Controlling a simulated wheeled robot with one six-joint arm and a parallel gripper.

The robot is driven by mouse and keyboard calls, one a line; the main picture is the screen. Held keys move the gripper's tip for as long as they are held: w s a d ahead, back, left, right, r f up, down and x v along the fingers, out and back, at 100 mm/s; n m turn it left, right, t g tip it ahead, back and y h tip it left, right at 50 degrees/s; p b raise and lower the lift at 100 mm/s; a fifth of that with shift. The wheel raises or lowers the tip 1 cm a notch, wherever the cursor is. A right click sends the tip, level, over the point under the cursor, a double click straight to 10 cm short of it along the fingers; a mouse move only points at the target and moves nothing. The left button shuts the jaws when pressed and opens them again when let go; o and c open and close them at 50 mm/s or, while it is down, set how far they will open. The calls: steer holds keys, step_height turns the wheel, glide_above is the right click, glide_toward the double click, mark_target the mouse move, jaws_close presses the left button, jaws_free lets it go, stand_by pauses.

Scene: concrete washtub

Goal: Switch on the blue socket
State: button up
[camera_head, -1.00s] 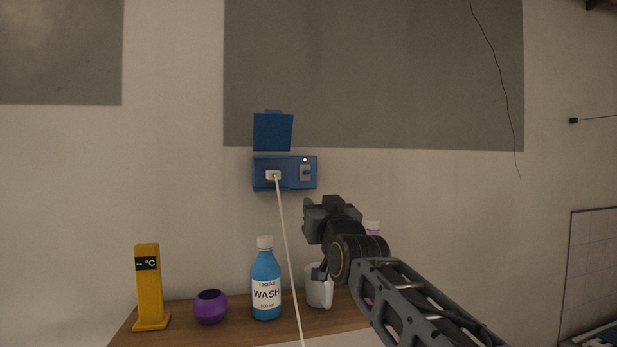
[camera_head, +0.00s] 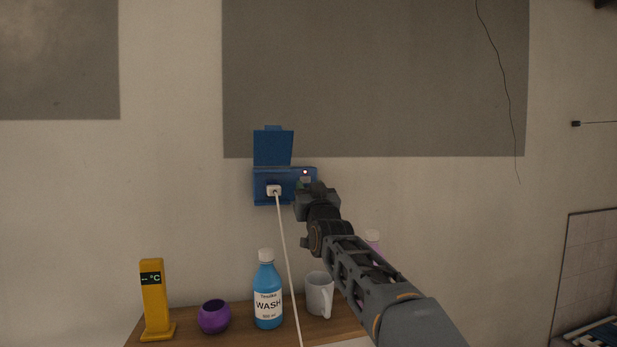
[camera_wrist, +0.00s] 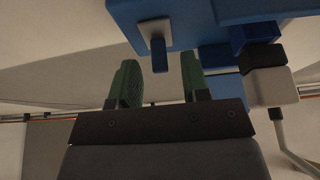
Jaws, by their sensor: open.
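The blue socket (camera_head: 262,185) is on the wall with its lid (camera_head: 273,147) raised and a white plug (camera_head: 273,190) in its left part. A small light shows at its upper right. My gripper (camera_head: 310,185) is in front of the socket's right part and mostly hides the switch there. In the wrist view the socket (camera_wrist: 200,14) fills the top, and the switch (camera_wrist: 158,45), a blue lever on a pale plate, lies between and just beyond my open green fingers (camera_wrist: 160,85). The fingers hold nothing. I cannot tell whether they touch the switch.
A white cable (camera_head: 285,250) hangs from the plug, left of my arm. Below, a wooden shelf (camera_head: 190,304) holds a yellow thermometer (camera_head: 155,300), a purple bowl (camera_head: 214,317), a blue wash bottle (camera_head: 267,295) and a white mug (camera_head: 319,294). A pinkish bottle is partly behind my arm.

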steer(key=shift+x, duration=0.8)
steer(key=shift+s, duration=0.1)
steer(key=shift+c, duration=0.4)
jaws_close()
